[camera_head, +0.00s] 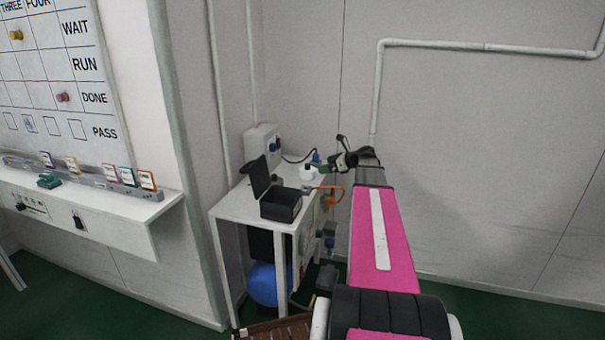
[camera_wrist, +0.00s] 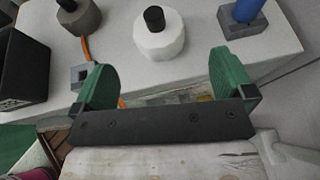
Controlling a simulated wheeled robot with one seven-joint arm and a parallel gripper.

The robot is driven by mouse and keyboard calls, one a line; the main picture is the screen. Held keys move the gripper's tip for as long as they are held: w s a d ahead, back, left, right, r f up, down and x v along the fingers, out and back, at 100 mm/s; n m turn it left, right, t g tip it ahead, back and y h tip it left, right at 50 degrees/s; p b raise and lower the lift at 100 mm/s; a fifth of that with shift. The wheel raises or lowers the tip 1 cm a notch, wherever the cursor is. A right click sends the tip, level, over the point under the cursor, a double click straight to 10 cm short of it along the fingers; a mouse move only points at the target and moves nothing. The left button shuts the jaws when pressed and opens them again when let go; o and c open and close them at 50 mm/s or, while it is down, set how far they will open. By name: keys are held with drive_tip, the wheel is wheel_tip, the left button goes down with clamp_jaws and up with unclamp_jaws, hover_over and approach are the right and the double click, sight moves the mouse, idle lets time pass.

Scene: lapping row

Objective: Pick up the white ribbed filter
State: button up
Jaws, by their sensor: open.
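The white ribbed filter (camera_wrist: 160,42) stands upright on the white table in the wrist view, with a black stub on its top. In the head view it is a small white shape (camera_head: 308,173) near the table's back right. My gripper (camera_wrist: 161,72) is open and empty, its green fingers spread wide. In the wrist view the filter lies just beyond and between the fingertips, with a visible gap. In the head view my gripper (camera_head: 327,167) is just right of the filter and partly hard to make out.
A grey piece with a black top (camera_wrist: 78,17) stands left of the filter, and a blue cylinder in a grey block (camera_wrist: 242,18) right of it. A small grey block (camera_wrist: 80,76) with an orange hose is near the left finger. An open black case (camera_head: 281,204) occupies the table's front.

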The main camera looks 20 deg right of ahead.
sight(310, 169)
drive_tip(key=x, duration=1)
drive_tip(key=shift+s+a+f, duration=0.1)
drive_tip(key=shift+s+f, duration=0.05)
drive_tip(key=c, duration=0.8)
